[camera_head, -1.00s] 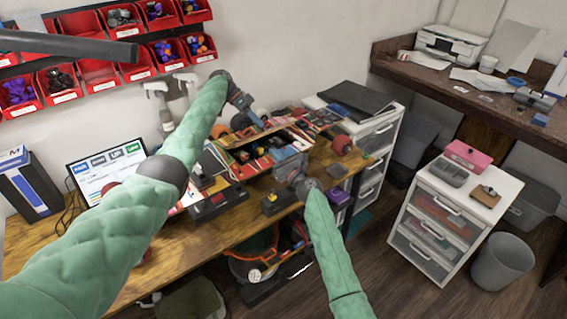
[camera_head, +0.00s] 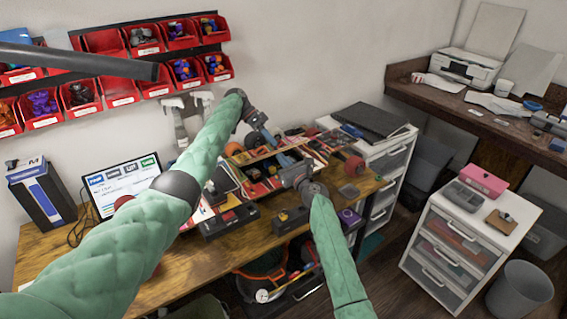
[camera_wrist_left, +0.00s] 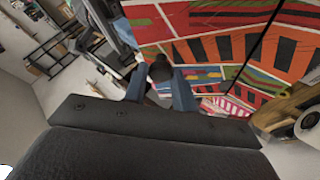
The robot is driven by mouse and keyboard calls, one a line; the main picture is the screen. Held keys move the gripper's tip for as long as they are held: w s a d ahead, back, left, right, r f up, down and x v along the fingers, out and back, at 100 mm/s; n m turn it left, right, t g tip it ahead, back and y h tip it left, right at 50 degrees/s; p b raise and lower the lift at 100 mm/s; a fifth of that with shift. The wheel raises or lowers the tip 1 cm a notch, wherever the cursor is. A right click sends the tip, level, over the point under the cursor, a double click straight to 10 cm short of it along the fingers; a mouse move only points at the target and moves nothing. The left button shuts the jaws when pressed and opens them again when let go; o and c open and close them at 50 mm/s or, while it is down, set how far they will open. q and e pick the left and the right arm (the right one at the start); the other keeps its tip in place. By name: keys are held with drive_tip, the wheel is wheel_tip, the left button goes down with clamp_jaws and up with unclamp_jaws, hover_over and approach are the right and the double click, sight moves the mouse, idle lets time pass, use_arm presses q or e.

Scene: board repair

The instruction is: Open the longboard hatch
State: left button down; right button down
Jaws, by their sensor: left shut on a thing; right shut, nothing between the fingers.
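The longboard, with a brightly patterned red, green and orange deck (camera_wrist_left: 285,45), lies on the wooden workbench, partly hidden by my grippers in the head view. A red wheel (camera_head: 354,166) shows at its right end. My left gripper (camera_head: 272,138) is over the middle of the board. In the left wrist view its blue-grey fingers (camera_wrist_left: 160,90) are shut on a dark rounded knob (camera_wrist_left: 160,69) at the patterned deck. How far the hatch stands open is unclear. My right gripper (camera_head: 289,168) is shut and empty, close to the board's near side; whether it touches is unclear.
A monitor (camera_head: 122,184) and a blue-and-white box (camera_head: 42,194) stand on the bench's left. Red parts bins (camera_head: 121,92) hang on the wall behind. A white drawer unit (camera_head: 460,235) and grey bin (camera_head: 520,290) stand right. Bare benchtop (camera_head: 215,257) shows along the front.

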use_arm(q)
drive_tip(key=shift+s+d+f, duration=0.2)
drive_tip(key=shift+f, duration=0.15)
use_arm(e)
drive_tip(key=shift+w+a+r, duration=0.1)
drive_tip(key=shift+w+r, duration=0.15)
drive_tip(key=shift+r, duration=0.25)
use_arm(q)
drive_tip(key=c, duration=1.1)
unclamp_jaws()
drive_tip(key=shift+c, duration=0.2)
